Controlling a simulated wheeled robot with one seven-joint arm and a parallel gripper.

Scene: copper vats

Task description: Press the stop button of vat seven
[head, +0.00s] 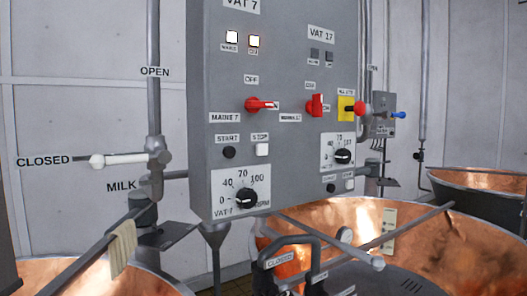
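The grey control box (198,85) hangs in front of the wall. Its left half is labelled VAT 7. The stop button (262,150) of vat seven is a small white button under a STOP label. The dark start button (229,152) is just left of it under a START label. Above them, a red rotary switch (262,104) has its handle pointing right. Two vat seven lamps (243,39) at the top glow whitish. A speed dial (245,199) sits below the buttons. My gripper is not in view, and nothing covers the stop button.
The box's right half, VAT 17, has its own red switch (317,105), dial (343,156) and white button (350,184). Copper vats (410,240), bars and a dark handle (290,243) stand below.

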